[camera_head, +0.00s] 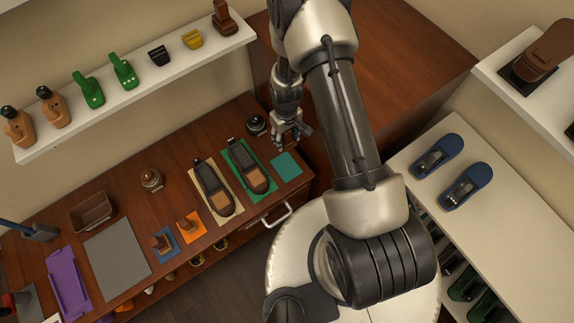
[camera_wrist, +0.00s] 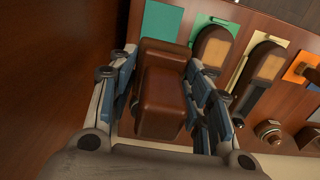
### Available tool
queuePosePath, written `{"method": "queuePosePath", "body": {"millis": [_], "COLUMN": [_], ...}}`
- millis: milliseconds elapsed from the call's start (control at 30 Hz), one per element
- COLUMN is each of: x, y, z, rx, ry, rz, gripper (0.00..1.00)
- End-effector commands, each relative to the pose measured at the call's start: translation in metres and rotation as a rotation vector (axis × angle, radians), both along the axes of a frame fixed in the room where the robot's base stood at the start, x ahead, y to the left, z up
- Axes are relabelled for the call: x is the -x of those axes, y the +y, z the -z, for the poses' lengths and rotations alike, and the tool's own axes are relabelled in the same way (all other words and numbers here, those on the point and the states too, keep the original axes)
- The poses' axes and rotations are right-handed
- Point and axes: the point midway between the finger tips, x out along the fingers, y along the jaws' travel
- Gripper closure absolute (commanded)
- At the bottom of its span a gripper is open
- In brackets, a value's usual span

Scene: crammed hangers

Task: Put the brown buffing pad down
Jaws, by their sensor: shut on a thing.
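My gripper (camera_head: 292,133) is above the far right part of the brown wooden worktop (camera_head: 128,165). In the wrist view my gripper (camera_wrist: 160,100) has its jaws on either side of the brown buffing pad (camera_wrist: 163,95), a blocky, glossy brown thing, and is shut on it. In the head view the pad is hardly to be made out behind the fingers. A flat teal mat (camera_head: 286,166) lies empty just below my gripper in the picture. It also shows in the wrist view (camera_wrist: 162,21), beyond the pad.
Two long dark tools (camera_head: 212,188) lie on cream and green mats left of the teal mat. A round black thing (camera_head: 256,125) stands close left of my gripper. A wall shelf (camera_head: 130,95) holds several tools. A white counter (camera_head: 500,210) holds blue tools at right.

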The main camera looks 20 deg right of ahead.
Motion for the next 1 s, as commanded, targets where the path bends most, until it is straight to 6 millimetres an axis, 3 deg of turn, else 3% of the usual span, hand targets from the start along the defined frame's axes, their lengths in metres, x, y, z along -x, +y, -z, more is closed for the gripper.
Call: {"method": "queuePosePath", "body": {"millis": [167,600,1000], "x": [0.003,0.003,0.002], "y": [0.000,0.000,0.000], "z": [0.031,0.145,0.185], "rx": [0.000,0.000,0.000], "ry": [0.001,0.000,-0.001], "rz": [-0.015,-0.015,-0.015], "gripper": [0.90,0.90,0.90]}}
